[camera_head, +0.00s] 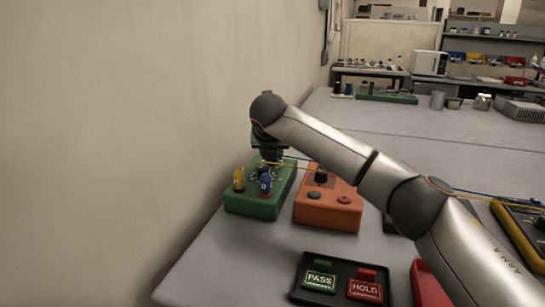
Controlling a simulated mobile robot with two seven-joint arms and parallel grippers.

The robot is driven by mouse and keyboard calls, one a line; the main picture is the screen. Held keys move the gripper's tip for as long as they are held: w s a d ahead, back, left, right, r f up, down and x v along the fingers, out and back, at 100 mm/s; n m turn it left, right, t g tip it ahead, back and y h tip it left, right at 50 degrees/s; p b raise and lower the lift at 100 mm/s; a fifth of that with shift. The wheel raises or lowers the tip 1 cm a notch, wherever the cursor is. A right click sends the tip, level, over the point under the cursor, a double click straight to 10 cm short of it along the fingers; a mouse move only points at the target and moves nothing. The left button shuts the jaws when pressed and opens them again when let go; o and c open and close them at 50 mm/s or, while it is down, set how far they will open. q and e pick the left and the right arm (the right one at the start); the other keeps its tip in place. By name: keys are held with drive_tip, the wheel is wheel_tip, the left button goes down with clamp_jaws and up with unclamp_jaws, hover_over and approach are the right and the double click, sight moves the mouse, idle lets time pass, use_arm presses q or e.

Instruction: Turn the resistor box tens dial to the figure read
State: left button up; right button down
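A green box (256,205) stands near the wall, with a yellow terminal (239,179), a blue terminal (265,184) and a ring of marks around a dark dial (263,171) on its top. It looks like the resistor box, but its figures are too small to read. My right gripper (267,158) comes in from the right and points down over the dial. The wrist and dark fingers hide much of the dial. I cannot tell whether the fingers touch it or are closed. My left gripper is not in view.
An orange box (328,203) with a black knob (321,176) stands close to the right. In front lies a black tray (341,265) with PASS and HOLD plates. A yellow-edged device (520,235) is at the right edge. Thin wires cross behind my arm. The wall bounds the left.

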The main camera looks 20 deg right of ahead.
drive_tip(key=shift+m+h, duration=0.3)
drive_tip(key=shift+m, duration=0.1)
drive_tip(key=c, duration=0.6)
unclamp_jaws()
drive_tip(key=v, duration=1.2)
drive_tip(key=shift+s+r, duration=0.1)
drive_tip(key=shift+r, duration=0.25)
